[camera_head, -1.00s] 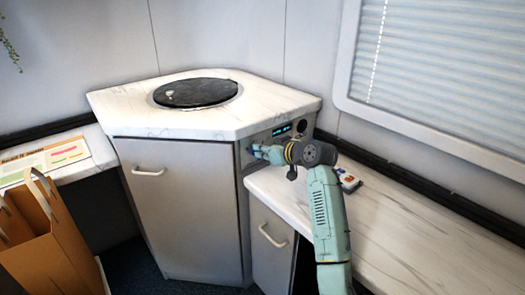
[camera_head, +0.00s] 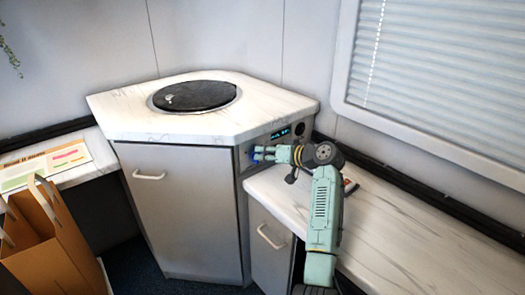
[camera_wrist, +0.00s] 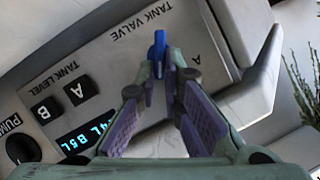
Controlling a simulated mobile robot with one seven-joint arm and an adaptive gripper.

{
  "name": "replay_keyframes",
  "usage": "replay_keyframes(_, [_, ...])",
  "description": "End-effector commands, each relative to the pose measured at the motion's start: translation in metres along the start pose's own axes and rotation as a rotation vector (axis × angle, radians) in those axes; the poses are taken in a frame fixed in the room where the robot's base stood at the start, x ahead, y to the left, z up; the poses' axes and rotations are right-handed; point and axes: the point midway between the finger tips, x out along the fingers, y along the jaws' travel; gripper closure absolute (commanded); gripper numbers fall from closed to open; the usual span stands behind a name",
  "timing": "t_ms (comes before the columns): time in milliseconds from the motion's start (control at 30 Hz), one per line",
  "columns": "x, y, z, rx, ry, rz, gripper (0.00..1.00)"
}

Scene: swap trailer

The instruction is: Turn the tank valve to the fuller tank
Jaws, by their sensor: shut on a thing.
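The tank valve has a blue handle (camera_wrist: 159,45) on a pale panel (camera_wrist: 110,45) in the wrist view. My gripper (camera_wrist: 160,68) is shut on the handle, with one fingertip on each side. The handle points up in the wrist view, and its base is hidden by the fingers. A letter A is printed to the right of the valve. The blue-lit level display (camera_wrist: 85,138) shows "4L B5L", with part hidden by my gripper. In the head view my gripper (camera_head: 262,153) reaches the cabinet's side panel, where the display (camera_head: 281,133) is too small to read.
Tank level buttons A (camera_wrist: 80,90) and B (camera_wrist: 46,108) and a dark pump knob (camera_wrist: 22,148) sit close by. A marble counter (camera_head: 390,215) runs below my arm. A corner cabinet (camera_head: 180,200) and a paper bag (camera_head: 50,240) stand left.

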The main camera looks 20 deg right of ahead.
Motion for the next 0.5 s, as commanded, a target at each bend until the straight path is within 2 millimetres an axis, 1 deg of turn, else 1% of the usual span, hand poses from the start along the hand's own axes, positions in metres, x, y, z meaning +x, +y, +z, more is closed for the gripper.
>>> replay_keyframes(200, [0.0013,0.0033,0.0005,0.177,-0.004,-0.075,1.0])
replay_keyframes(500, [0.0014,0.0084,0.0021,0.35,-0.002,-0.146,1.0])
